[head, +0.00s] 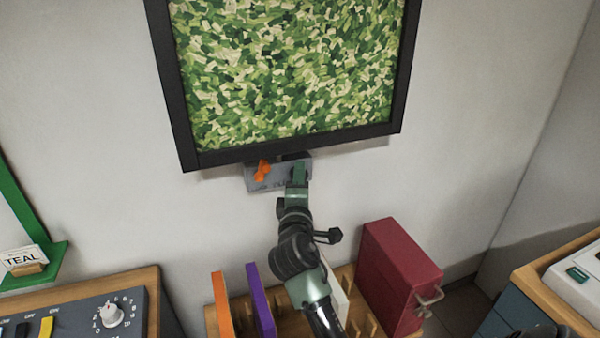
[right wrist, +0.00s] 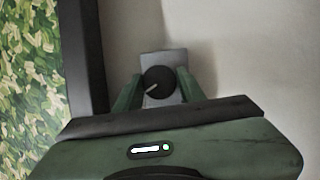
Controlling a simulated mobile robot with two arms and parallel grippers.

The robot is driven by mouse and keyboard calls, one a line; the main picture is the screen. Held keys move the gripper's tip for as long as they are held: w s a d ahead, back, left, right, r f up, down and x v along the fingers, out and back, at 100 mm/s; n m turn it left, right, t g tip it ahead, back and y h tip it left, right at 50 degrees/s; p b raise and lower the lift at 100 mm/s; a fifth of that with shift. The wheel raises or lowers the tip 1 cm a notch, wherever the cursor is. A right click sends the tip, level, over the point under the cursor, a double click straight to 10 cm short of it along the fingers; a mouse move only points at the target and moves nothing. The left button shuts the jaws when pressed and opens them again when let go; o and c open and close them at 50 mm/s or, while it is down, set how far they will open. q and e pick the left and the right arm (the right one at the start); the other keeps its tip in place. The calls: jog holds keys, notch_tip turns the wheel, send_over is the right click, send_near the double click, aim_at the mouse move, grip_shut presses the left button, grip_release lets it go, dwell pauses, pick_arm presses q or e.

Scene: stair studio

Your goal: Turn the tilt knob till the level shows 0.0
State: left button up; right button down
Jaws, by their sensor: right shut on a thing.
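The black tilt knob (right wrist: 158,79) with a white pointer line sits on a small grey plate (right wrist: 163,59) in the right wrist view. The pointer aims down and left. My right gripper (right wrist: 158,86) has its green fingers on both sides of the knob and is shut on it. In the head view the right gripper (head: 298,168) reaches up to the grey plate (head: 258,184) under the dark-framed green camouflage panel (head: 290,75) and hides the knob. The panel's lower edge slants up to the right. I cannot make out a level reading in either view. My left gripper is not in view.
An orange handle (head: 262,170) sits on the plate left of my gripper. Below are orange (head: 222,308) and purple boards (head: 261,300) in a wooden rack, and a red box (head: 398,278). A control panel (head: 95,315) stands at the lower left.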

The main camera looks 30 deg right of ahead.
jog(key=shift+m+g+y+p, duration=0.4)
jog(key=shift+m+p, duration=0.85)
jog(key=shift+m+g+y+p, duration=0.4)
jog(key=shift+m+p, duration=0.8)
jog(key=shift+m, duration=0.05)
jog(key=c, duration=0.9)
grip_release()
jog(key=shift+o, duration=0.2)
